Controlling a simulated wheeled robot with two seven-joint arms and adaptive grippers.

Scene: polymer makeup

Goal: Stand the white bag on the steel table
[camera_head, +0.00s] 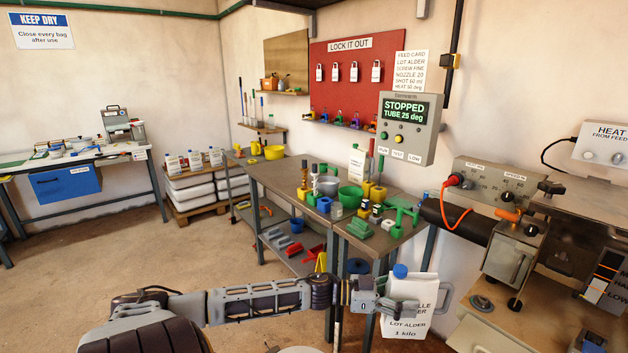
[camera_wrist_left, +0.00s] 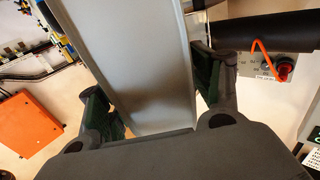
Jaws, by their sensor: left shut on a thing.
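The white bag (camera_head: 408,305) with a blue cap and the print "LOT ALDER 1 kilo" hangs upright at the end of my left arm in the head view. My left gripper (camera_head: 384,304) is shut on its side. In the left wrist view, the pale bag (camera_wrist_left: 135,55) lies between the two fingers of the gripper (camera_wrist_left: 152,92). The steel table (camera_head: 272,178) stands behind the bag, against the wall. The bag is in front of the table's near right end and appears lower than its top. My right gripper is not in view.
Another white bag (camera_head: 357,162) stands at the back of the table. Several pots and fittings, including a green bowl (camera_head: 350,196), crowd the table's right half; its left part is clearer. A machine (camera_head: 513,255) with an orange cable is on the right.

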